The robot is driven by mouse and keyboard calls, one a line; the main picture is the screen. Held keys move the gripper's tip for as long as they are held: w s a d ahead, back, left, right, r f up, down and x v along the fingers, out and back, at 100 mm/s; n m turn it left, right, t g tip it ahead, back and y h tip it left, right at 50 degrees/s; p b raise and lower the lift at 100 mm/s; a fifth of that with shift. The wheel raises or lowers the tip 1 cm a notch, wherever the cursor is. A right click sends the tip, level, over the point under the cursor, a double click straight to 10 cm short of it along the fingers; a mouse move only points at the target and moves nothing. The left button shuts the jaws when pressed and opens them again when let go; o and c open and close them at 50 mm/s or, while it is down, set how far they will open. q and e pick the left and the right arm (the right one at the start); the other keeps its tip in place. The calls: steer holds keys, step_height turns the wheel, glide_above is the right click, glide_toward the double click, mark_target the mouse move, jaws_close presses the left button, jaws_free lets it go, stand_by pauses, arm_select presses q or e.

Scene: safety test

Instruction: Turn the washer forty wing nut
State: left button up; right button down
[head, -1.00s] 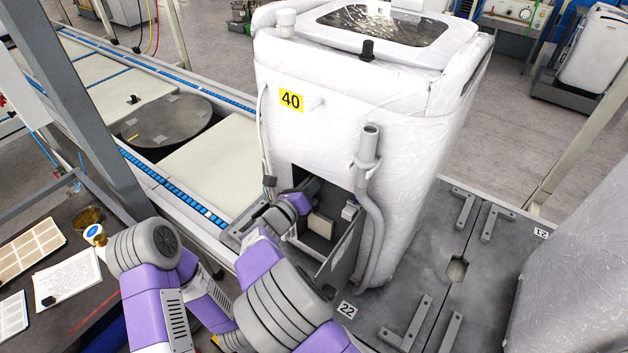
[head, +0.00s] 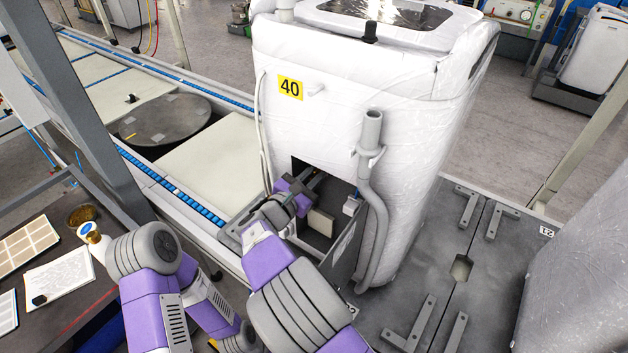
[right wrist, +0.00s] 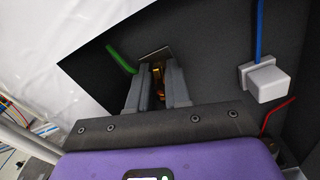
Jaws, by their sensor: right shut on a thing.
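The washer (head: 320,110), wrapped in white film and labelled 40 (head: 290,88), stands upright with a dark square opening low on its front. My right gripper (head: 314,180) reaches into this opening. In the right wrist view the two grey fingers of the right gripper (right wrist: 157,78) are close together, shut on a small brass-coloured thing (right wrist: 157,71), which looks like the wing nut. Its wings are mostly hidden between the fingers, so I cannot tell its angle. My left arm shows at the lower left, but its gripper is not visible.
A grey hose (head: 376,215) runs down beside the opening. An open metal panel (head: 343,255) stands at its lower right. Inside are a light grey connector (right wrist: 264,78) on a blue cable and a green cable (right wrist: 121,59). A dark table (head: 60,305) with trays lies at left.

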steer(key=shift+f+m+b, duration=0.2)
steer(key=shift+m+b, duration=0.5)
steer(key=shift+m, duration=0.2)
steer(key=m+b, duration=0.7)
steer(key=m, duration=0.2)
steer(key=shift+r, duration=0.1)
steer(key=shift+r+m, duration=0.1)
steer(key=shift+m, duration=1.5)
steer(key=c, duration=1.3)
jaws_free()
steer(key=shift+a, duration=0.1)
